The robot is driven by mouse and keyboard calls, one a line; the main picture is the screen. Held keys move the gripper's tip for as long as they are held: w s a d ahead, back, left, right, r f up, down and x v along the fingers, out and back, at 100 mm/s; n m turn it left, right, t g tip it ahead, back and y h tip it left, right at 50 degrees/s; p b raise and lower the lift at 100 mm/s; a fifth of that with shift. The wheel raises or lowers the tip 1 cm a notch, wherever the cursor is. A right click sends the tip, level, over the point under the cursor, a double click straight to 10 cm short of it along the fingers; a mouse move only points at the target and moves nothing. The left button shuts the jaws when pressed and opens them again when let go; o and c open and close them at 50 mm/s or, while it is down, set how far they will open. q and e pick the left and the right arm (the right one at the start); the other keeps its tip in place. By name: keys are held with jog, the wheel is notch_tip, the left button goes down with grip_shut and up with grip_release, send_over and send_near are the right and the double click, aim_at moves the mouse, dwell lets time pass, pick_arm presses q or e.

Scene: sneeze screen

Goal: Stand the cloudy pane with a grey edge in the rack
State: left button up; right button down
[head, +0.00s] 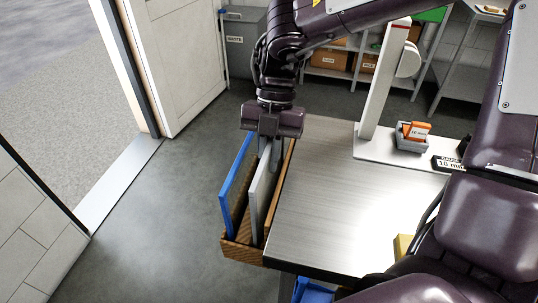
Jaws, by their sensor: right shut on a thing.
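The pane with a grey edge (262,203) stands roughly upright in the wooden rack (243,252) at the left end of the steel table. Its lower edge is hidden behind the rack's near wall, so I cannot tell whether it rests on the bottom. A blue-edged pane (230,190) stands in the same rack, just left of it and apart from it. My right gripper (267,145) points down over the rack and is shut on the top of the grey-edged pane. My left gripper is not in view.
The steel table (335,205) is mostly bare beside the rack. A white stand (371,95), a grey tray (410,143) with orange pieces and a black block labelled 10 mm (447,164) are at its far right. A yellow object (402,246) is near the front. Open floor lies left.

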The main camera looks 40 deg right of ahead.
aim_at(270, 143)
jog(key=shift+f+b, duration=0.5)
jog(key=shift+f, duration=0.15)
jog(key=shift+f+b, duration=0.55)
jog(key=shift+f, duration=0.1)
jog(key=c, duration=1.5)
grip_release()
jog(key=shift+w+a, duration=0.1)
jog(key=shift+o, duration=0.2)
jog(key=shift+s+p+v, duration=0.1)
jog(key=shift+p+v, duration=0.45)
jog(key=shift+v, duration=0.1)
jog(key=shift+s+p+v, duration=0.15)
jog(key=shift+p+v, duration=0.35)
jog(key=shift+v, duration=0.15)
jog(key=shift+w+r+p, duration=0.2)
jog(key=shift+r+p, duration=1.7)
jog(key=shift+r, duration=0.8)
